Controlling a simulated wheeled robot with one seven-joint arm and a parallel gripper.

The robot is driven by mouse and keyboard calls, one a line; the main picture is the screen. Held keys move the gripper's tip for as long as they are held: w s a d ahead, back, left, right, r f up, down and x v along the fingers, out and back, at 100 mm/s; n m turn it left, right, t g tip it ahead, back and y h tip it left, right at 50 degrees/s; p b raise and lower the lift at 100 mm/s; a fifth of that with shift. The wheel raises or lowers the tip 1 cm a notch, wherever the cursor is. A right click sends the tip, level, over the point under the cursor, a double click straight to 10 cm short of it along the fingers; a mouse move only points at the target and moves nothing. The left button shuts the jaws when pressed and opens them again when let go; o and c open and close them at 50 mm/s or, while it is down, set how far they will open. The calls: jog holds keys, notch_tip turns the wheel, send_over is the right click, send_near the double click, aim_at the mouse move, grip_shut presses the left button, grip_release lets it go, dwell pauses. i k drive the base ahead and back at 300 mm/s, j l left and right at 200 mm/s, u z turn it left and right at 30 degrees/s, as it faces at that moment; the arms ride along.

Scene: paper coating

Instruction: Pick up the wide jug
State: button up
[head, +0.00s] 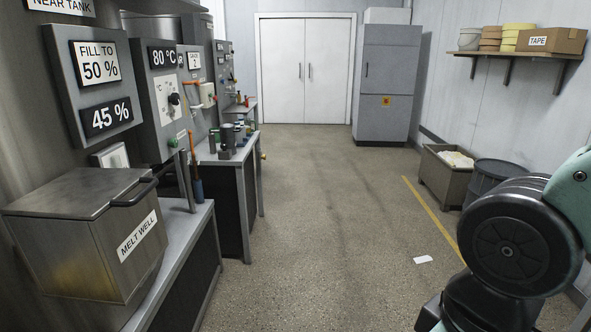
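No object in the head view can be clearly told as the wide jug. Several small dark and grey vessels (229,136) stand close together on the second bench along the left wall. They are too small and far off to tell whether one is a wide jug. My arm shows at the lower right edge, as a large black round joint with pale teal links. My gripper cannot be made out in this view.
A lidded metal melt well (95,235) stands on the near left bench (185,235). Crate (440,180) and dark drum (490,180) stand at right. A grey cabinet (387,85) and white double doors (305,70) are at the back. The middle floor is clear except a white scrap (423,259).

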aim_at(247, 121)
jog(key=i+j+z, duration=0.1)
jog(key=i+z, duration=0.15)
jog(key=i, duration=1.75)
jog(key=i+j+u, duration=0.1)
jog(key=i+u, duration=0.15)
jog(key=i, duration=0.4)
jog(key=i+l+u, duration=0.1)
jog(key=i+u, duration=0.15)
jog(key=i, duration=0.4)
jog(key=i+l+u, duration=0.2)
jog(key=i, duration=0.45)
jog(key=i+j+u, duration=0.15)
jog(key=i+u, duration=0.25)
jog(key=i, duration=0.25)
jog(key=i+u, duration=0.35)
jog(key=i, duration=0.3)
